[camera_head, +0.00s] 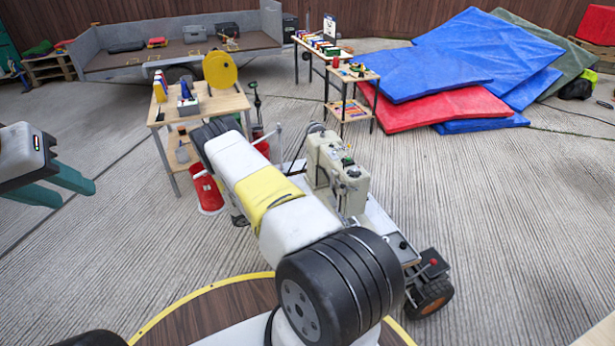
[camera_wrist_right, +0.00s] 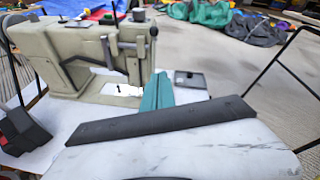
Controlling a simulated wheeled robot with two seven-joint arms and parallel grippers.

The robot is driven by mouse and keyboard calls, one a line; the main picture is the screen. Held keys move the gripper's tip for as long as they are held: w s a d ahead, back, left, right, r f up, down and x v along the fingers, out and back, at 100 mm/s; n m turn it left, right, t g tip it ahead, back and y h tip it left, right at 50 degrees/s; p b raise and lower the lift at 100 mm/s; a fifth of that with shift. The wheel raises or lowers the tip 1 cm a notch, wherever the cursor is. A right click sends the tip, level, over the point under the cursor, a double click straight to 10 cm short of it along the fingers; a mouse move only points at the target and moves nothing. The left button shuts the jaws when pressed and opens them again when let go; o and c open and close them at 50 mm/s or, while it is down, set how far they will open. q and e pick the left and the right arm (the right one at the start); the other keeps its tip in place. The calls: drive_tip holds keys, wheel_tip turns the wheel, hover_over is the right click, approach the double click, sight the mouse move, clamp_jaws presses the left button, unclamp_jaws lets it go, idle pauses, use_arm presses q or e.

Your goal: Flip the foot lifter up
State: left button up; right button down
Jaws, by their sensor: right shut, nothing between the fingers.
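The cream sewing machine (camera_head: 336,172) stands on a white table in the middle of the head view. It also fills the upper left of the right wrist view (camera_wrist_right: 75,55). A thin grey bent lever (camera_wrist_right: 106,50) on its side looks like the foot lifter, but I cannot tell its position surely. My right gripper (camera_wrist_right: 157,92) is shut and empty, its teal fingers pointing at the machine's needle end and overlapping its base in the picture. In the head view my right arm hides that gripper. My left gripper (camera_head: 76,193) is open and empty at the left, far from the machine.
A small wooden table (camera_head: 220,104) with coloured items and a yellow disc stands left of the machine. A red bucket (camera_head: 206,190) is on the floor below it. Blue and red mats (camera_head: 440,106) lie at the back right. The floor at right is mostly clear.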

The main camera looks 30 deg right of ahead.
drive_tip(key=d, duration=1.1)
drive_tip(key=shift+w+d+r, duration=0.3)
drive_tip(key=shift+w, duration=0.05)
